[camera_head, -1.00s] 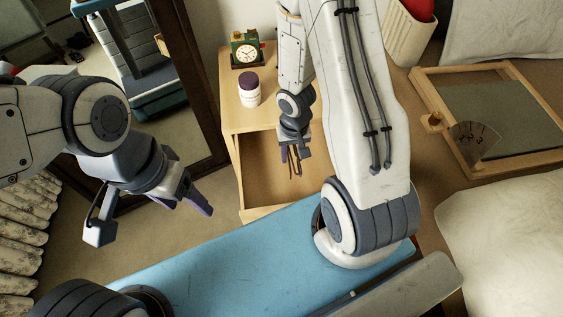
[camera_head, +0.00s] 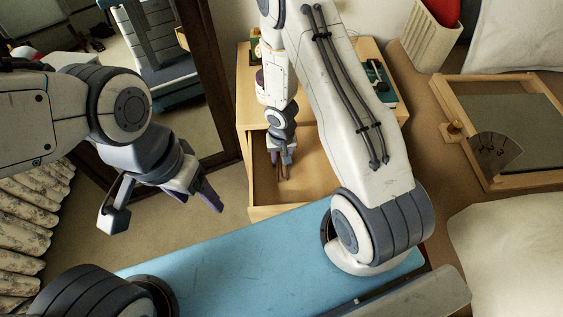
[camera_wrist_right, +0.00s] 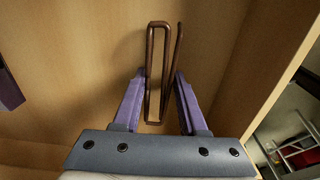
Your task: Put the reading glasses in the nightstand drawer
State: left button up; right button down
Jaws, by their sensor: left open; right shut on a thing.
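The reading glasses (camera_wrist_right: 155,45) have a thin brown frame and are folded. My right gripper (camera_head: 284,165) is shut on them, and its purple fingers (camera_wrist_right: 155,103) show on either side of them in the right wrist view. They are in or just over the open nightstand drawer (camera_head: 320,172); I cannot tell whether they touch its wooden bottom. The nightstand (camera_head: 246,112) is light wood. My left gripper (camera_head: 159,208) is open and empty, away to the left over the floor.
A white bottle and a green clock on the nightstand are mostly hidden behind my right arm. A dark book (camera_head: 378,80) lies at its right. A tall mirror (camera_head: 205,70) stands to the left. A framed board (camera_head: 515,120) and pillows (camera_head: 515,235) lie on the bed at right.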

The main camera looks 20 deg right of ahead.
jog(key=shift+r, duration=0.1)
jog(key=shift+f, duration=0.2)
jog(key=shift+c, duration=2.3)
grip_release()
